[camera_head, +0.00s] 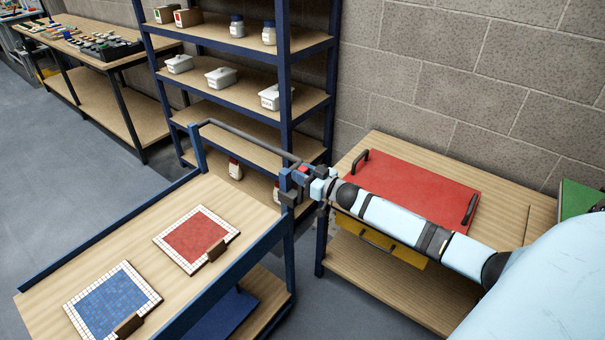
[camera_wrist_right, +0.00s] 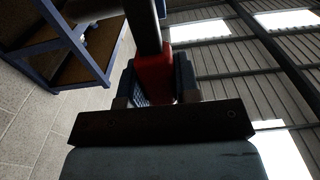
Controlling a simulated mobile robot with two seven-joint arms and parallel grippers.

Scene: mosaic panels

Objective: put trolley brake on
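The trolley (camera_head: 110,237) has a wooden top, blue frame and a dark push handle (camera_head: 250,138) at its far right end. A small red part (camera_head: 303,168), which looks like the brake lever, sits by the handle's right end. My right gripper (camera_head: 300,182) is at that corner, beside the blue post. In the right wrist view, the red part (camera_wrist_right: 153,75) lies between my two fingers, below a dark bar. Whether both fingers press on it cannot be told. The brake's position is not clear. My left gripper is out of view.
A red mosaic panel (camera_head: 196,238) and a blue one (camera_head: 112,302) lie on the trolley. A blue shelf rack (camera_head: 245,90) stands close behind. A wooden table (camera_head: 375,145) with a red board (camera_head: 415,190) is at right. Open floor (camera_head: 60,180) lies left.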

